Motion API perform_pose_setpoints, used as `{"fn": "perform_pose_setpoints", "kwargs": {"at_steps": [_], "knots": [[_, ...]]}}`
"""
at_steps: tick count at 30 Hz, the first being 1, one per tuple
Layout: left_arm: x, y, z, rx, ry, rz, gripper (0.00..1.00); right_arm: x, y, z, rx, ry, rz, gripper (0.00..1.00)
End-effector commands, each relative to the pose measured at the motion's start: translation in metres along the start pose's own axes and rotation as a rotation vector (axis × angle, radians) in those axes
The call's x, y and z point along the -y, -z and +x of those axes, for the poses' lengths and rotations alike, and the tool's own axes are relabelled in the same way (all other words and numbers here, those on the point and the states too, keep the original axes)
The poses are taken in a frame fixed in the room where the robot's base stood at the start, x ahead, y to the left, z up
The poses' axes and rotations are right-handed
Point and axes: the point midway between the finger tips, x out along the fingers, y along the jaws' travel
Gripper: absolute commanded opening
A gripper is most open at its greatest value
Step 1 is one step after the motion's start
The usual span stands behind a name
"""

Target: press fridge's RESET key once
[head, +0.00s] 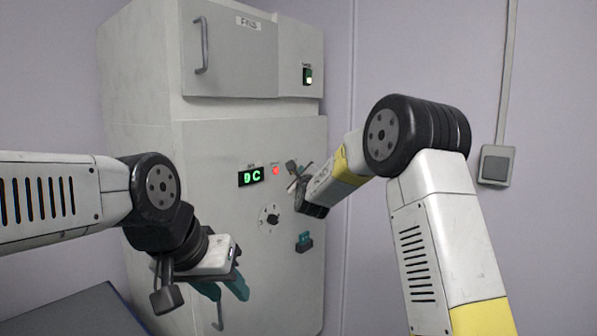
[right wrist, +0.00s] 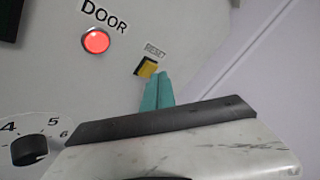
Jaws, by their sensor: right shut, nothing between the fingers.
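The fridge (head: 222,145) is a tall pale cabinet against the wall. Its RESET key (right wrist: 147,68) is a small yellow-orange square with a black surround, under a RESET label in the right wrist view. My right gripper (right wrist: 160,76) is shut and empty, its teal fingertips close beside the key's lower right. I cannot tell whether they touch it. In the head view my right gripper (head: 297,184) is at the fridge front and hides the key. My left gripper (head: 224,290) hangs low in front of the fridge, its teal fingers apart and empty.
A round red DOOR light (right wrist: 96,41) is left of the key. A green display (head: 251,177) and a dial (head: 269,219) are on the fridge front. A green-lit switch (head: 308,76) is higher up. A dark surface (head: 75,315) lies at the lower left.

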Motion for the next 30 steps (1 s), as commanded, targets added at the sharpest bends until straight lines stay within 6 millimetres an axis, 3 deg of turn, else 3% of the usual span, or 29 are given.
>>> {"fn": "perform_pose_setpoints", "kwargs": {"at_steps": [30], "knots": [[0.0000,0.0000,0.0000,0.000,0.000,0.000,0.36,-0.0030,-0.0030,0.0044,0.000,0.000,0.000,0.00]]}}
